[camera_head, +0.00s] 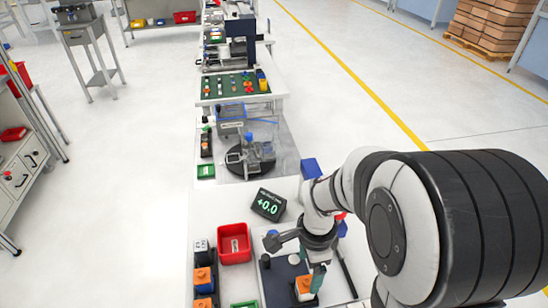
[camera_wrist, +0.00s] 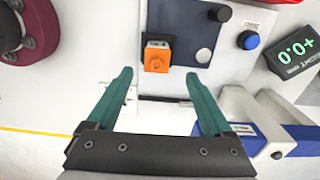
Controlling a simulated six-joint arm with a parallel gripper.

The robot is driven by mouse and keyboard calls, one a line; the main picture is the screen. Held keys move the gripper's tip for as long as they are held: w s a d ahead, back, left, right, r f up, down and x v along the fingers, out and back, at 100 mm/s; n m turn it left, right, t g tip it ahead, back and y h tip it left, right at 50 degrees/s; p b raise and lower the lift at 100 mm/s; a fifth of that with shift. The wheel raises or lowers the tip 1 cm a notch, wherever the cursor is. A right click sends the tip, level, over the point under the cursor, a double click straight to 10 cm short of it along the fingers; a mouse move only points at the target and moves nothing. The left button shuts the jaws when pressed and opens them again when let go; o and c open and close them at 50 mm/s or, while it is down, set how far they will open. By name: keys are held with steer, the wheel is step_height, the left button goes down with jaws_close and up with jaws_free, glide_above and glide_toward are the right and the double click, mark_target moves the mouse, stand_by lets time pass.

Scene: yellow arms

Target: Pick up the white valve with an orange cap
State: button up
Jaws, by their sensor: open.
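The white valve with an orange cap (camera_wrist: 155,62) is in the upper middle of the wrist view, at the edge of a dark grey plate (camera_wrist: 180,15). Its orange part faces my gripper, and some white body shows behind it. In the head view an orange and white valve (camera_head: 303,288) shows beside my gripper's teal finger. My gripper (camera_wrist: 160,75) is open and empty, with its two teal fingers apart and the valve lined up between and just beyond the tips. In the head view my arm partly hides the gripper.
A red bin (camera_head: 234,243) and a black display reading +0.0 (camera_head: 268,204) stand on the bench. More orange-topped parts (camera_head: 204,280) stand at the left edge. In the wrist view a blue button (camera_wrist: 248,40) and a grey and blue fixture (camera_wrist: 262,125) are to the right.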

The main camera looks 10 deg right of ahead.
mark_target(305, 281)
steer(key=f, duration=0.8)
steer(key=shift+s+a+f, duration=0.15)
steer(key=shift+s+a, duration=0.15)
steer(key=shift+a, duration=0.05)
jaws_close()
